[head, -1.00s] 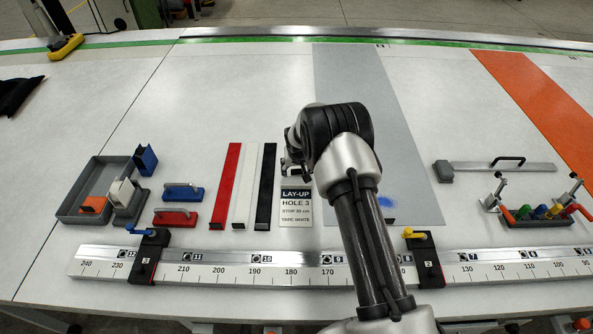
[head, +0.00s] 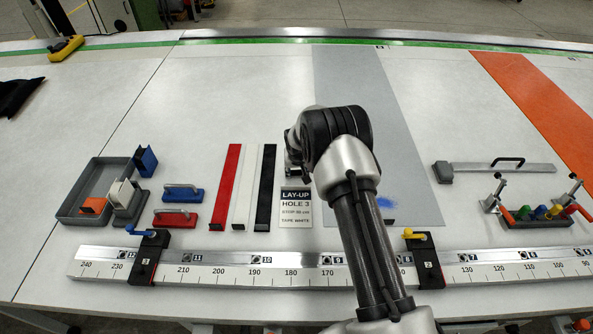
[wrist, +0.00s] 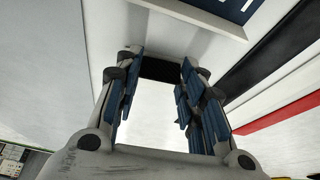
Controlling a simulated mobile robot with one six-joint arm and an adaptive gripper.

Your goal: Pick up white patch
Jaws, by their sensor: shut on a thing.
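My gripper (wrist: 160,82) shows in the wrist view with its two blue-padded fingers apart and shut on a white piece. This white patch (wrist: 160,112) fills the space between the fingers, with a dark band across its far end. Its outline against the pale table is hard to tell. In the head view my arm hides most of the gripper and whatever it holds; only a small part shows left of the wrist joint, just above the lay-up card (head: 296,207). The card reads hole 3, tape white.
Red (head: 227,186), white (head: 246,190) and black (head: 265,190) strips lie left of the card. A steel ruler rail (head: 210,262) with two black stops runs along the front. A grey sheet (head: 365,80) lies under my arm. The table behind the strips is clear.

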